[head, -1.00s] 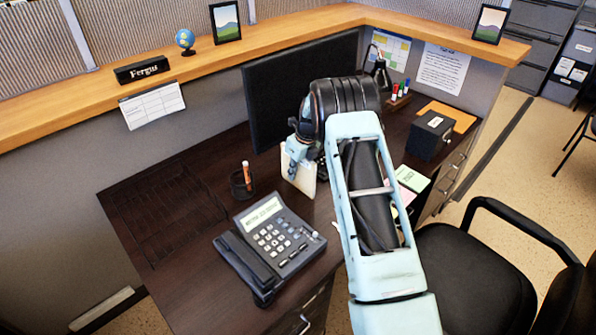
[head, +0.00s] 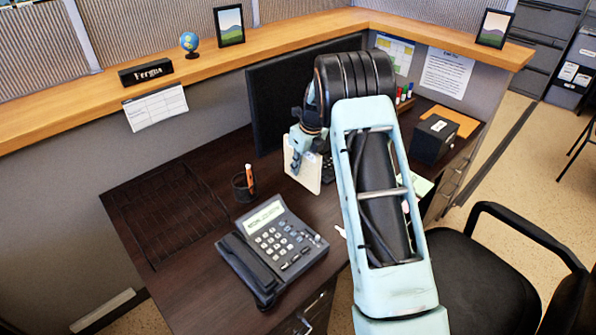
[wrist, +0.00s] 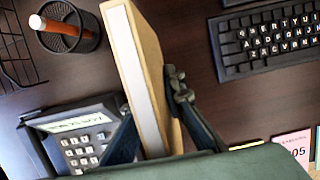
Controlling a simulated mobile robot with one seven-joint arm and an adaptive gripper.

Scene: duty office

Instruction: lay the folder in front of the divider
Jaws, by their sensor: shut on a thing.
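The tan folder (head: 304,172) with a pale edge stands upright in my gripper (head: 303,140), above the middle of the desk. In the wrist view the folder (wrist: 150,60) runs between the two fingers of my gripper (wrist: 152,112), which are shut on it. Its lower edge seems clear of the desk, but the gap is hard to judge. A dark slatted or wire rack (head: 165,215) is at the left end of the desk, and part of it shows in the wrist view (wrist: 14,45). I cannot tell for sure whether this is the divider.
A desk phone (head: 270,248) is left of and nearer than the folder. A pen cup (head: 243,187) stands between rack and folder. The monitor (head: 285,90) is behind. A keyboard (wrist: 265,38) lies right of the folder. A black box (head: 434,138) is at right.

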